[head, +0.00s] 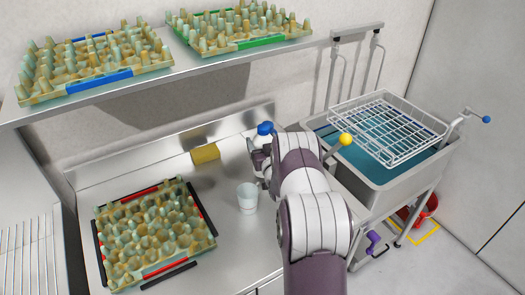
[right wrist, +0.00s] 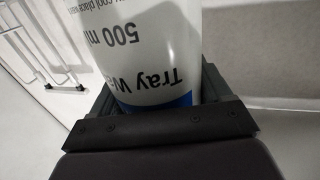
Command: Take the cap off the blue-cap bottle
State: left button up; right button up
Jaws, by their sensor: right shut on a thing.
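The bottle is white with a blue cap (head: 265,128), and the cap sits on its top in the head view. The bottle's white body (right wrist: 150,50) fills the middle of the right wrist view, with its label print upside down reading "500 ml" and "Tray W". My right gripper (right wrist: 155,98) is shut around the bottle body, one jaw on each side. In the head view my right arm hides most of the gripper and the lower part of the bottle. My left gripper is not in view.
A white cup (head: 247,198) stands on the counter in front of the bottle. A yellow sponge (head: 206,155) lies at the back. An egg tray with red edges (head: 164,268) is at left. A sink (head: 395,196) with a wire basket (head: 437,126) stands right. Egg trays sit on the shelf (head: 190,66).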

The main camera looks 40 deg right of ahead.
jog(key=shift+s+d+r, duration=0.1)
jog(key=shift+r, duration=0.85)
jog(key=s+d+r+b, duration=0.2)
jog(key=s+r, duration=0.4)
jog(key=s, duration=0.5)
jog(key=shift+d+r, duration=0.4)
jog(key=shift+d, duration=0.35)
jog(key=o, duration=0.7)
jog(key=c, duration=0.9)
